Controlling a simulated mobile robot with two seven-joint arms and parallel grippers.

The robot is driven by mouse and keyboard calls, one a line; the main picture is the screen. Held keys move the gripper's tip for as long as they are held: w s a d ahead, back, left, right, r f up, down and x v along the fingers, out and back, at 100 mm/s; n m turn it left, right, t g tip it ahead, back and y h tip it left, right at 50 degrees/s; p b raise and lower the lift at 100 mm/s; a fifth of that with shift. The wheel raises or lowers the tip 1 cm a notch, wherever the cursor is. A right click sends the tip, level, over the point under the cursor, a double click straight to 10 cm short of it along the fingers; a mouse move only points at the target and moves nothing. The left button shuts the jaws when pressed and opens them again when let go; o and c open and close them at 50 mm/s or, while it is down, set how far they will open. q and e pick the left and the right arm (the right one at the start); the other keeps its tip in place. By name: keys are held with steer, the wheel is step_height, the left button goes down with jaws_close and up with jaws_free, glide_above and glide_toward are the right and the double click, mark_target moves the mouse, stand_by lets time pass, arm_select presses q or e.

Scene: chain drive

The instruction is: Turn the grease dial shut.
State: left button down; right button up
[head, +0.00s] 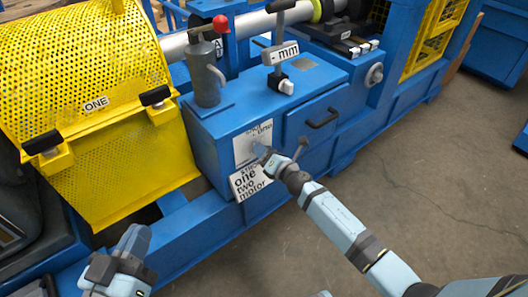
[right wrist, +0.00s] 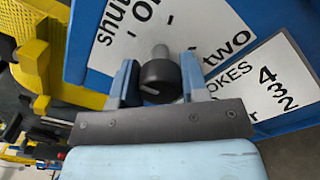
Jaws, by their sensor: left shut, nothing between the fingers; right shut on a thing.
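The grease dial (right wrist: 159,77) is a dark round knob on a short grey stem, set on a white lettered plate on the blue cabinet front. In the right wrist view it sits between the two fingers of my right gripper (right wrist: 158,82), which is shut on it. In the head view my right gripper (head: 266,158) reaches the plate (head: 243,150) and hides most of the dial. My left gripper (head: 132,243) is shut and empty at the lower left, well away from the cabinet.
The blue cabinet (head: 205,150) has a drawer with a dark handle (head: 322,119). A grey grease pump (head: 205,75) with a red knob stands on top. A yellow mesh guard (head: 85,70) is at the left. The floor (head: 420,190) at the right is clear.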

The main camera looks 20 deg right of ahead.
arm_select(q)
steer(key=shift+s+f, duration=0.15)
steer(key=shift+f, duration=0.05)
arm_select(e)
steer(key=shift+f, duration=0.1)
steer(key=o, duration=0.9)
steer(key=shift+o, duration=0.2)
arm_select(q)
step_height(320, 180, up, 3)
steer(key=shift+f+t+p, duration=0.2)
steer(key=shift+t+p, duration=0.3)
steer(key=shift+p, duration=0.45)
arm_select(e)
steer(key=v, duration=1.3)
steer(key=shift+s, duration=0.4)
arm_select(q)
steer(key=shift+a+r, duration=0.1)
steer(key=shift+r, duration=0.1)
arm_select(e)
steer(key=shift+d, duration=0.1)
